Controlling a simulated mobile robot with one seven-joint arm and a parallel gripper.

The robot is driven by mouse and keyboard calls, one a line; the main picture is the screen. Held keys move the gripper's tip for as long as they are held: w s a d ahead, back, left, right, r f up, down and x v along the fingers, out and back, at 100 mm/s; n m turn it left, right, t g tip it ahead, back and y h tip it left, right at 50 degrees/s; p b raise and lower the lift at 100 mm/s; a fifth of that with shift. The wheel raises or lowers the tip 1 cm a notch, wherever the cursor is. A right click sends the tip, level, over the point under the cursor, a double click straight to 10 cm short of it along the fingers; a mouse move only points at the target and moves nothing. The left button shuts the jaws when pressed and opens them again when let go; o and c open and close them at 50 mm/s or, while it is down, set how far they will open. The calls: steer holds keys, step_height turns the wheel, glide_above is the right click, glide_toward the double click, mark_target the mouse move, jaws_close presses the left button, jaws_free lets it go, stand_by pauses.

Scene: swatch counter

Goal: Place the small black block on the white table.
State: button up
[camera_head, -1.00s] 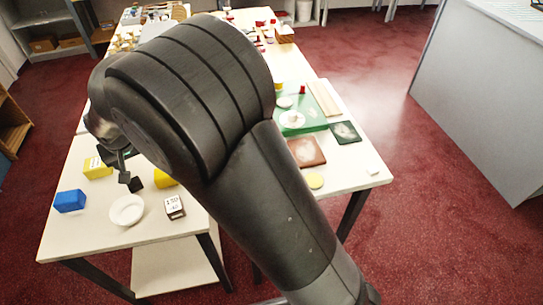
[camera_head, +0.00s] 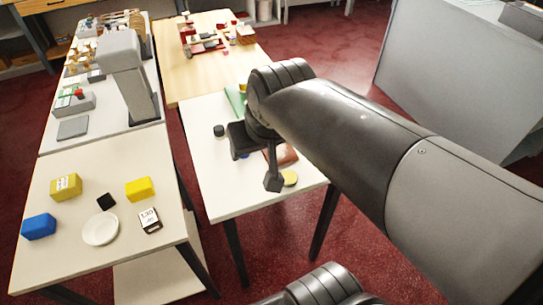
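A small black block (camera_head: 107,201) lies on the near left cream-coloured table (camera_head: 62,265), between a yellow block and a white dish. A white table (camera_head: 218,188) stands to the right of it, beyond a narrow gap. My gripper (camera_head: 272,184) is over the front part of this white table, pointing down, well to the right of the black block. Its fingers look like one dark shape, so I cannot tell whether they are open or shut.
Around the black block are two yellow blocks (camera_head: 66,187) (camera_head: 140,189), a blue block (camera_head: 39,226), a white dish (camera_head: 100,229) and a labelled box (camera_head: 150,220). The white table holds a dark round piece (camera_head: 219,130) and a yellow disc (camera_head: 290,178). Its front left is clear.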

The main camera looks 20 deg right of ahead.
steer(key=shift+o, duration=0.5)
steer(key=shift+h, duration=0.3)
steer(key=s, duration=0.1)
steer(key=s+d, duration=0.2)
steer(key=s, duration=0.1)
steer(key=shift+f, duration=0.35)
steer(key=shift+w, duration=0.15)
